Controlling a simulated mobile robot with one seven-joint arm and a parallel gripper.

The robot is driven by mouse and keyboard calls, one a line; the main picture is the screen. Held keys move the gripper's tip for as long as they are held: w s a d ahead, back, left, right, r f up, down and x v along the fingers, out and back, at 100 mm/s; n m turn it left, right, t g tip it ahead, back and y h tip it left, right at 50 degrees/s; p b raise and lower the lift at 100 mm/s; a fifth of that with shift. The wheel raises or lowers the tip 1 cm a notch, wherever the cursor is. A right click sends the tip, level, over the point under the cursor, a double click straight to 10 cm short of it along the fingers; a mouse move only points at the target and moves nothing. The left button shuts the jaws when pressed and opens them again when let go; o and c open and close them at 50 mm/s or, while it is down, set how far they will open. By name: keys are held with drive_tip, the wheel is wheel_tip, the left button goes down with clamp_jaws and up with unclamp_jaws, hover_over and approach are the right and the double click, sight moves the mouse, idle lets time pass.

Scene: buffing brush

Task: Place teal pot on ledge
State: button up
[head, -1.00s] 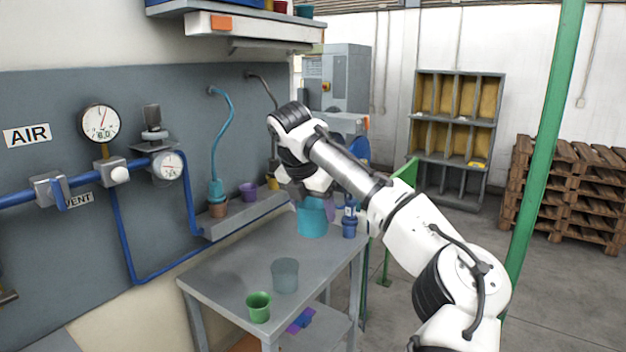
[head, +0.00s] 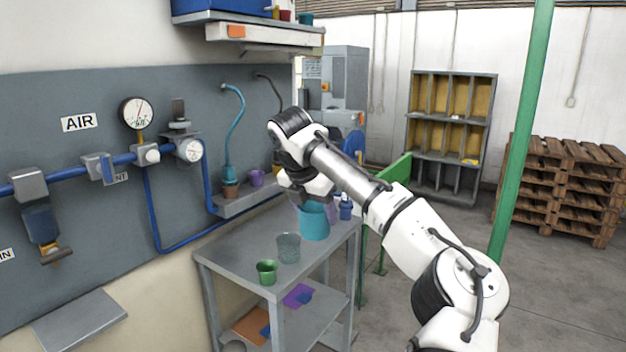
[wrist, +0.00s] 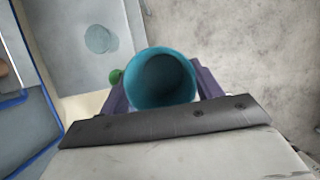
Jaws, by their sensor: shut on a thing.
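The teal pot (head: 314,222) is held upright by my gripper (head: 306,192) over the far right part of the grey table. How far it is above the table top I cannot tell. In the wrist view the pot's open round mouth (wrist: 162,78) faces the camera, and my gripper (wrist: 163,92) is shut on it, with a dark purple finger on each side. The grey ledge (head: 238,207) runs along the wall to the left of the gripper.
A translucent grey pot (head: 288,249) and a green pot (head: 267,273) stand on the table (head: 232,252). A teal hose (head: 237,125) rises above the ledge's terracotta pot. A shelf (head: 262,35) hangs above.

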drive_tip(key=s+d+f+m+g+h, duration=0.1)
drive_tip(key=d+f+m+g, duration=0.2)
drive_tip(key=f+m, duration=0.85)
drive_tip(key=s+d+f+m+g+h, duration=0.1)
drive_tip(key=d+f+m+g, duration=0.15)
drive_tip(key=f, duration=1.85)
drive_tip(key=s+a+f+m+g+y, duration=0.1)
drive_tip(key=s+a+f+m, duration=0.1)
drive_tip(key=s+f+m, duration=0.3)
drive_tip(key=s+a+f+m+y, duration=0.2)
drive_tip(key=s+f+m, duration=0.3)
drive_tip(key=f, duration=0.7)
drive_tip(key=s+a+f+m+g+y, duration=0.1)
drive_tip(key=s+a+f+m, duration=0.1)
drive_tip(key=s+f+m, duration=0.3)
drive_tip(key=shift+s+f+g+y, duration=0.35)
drive_tip(key=shift+s+f, duration=0.9)
drive_tip(key=shift+f, duration=1.05)
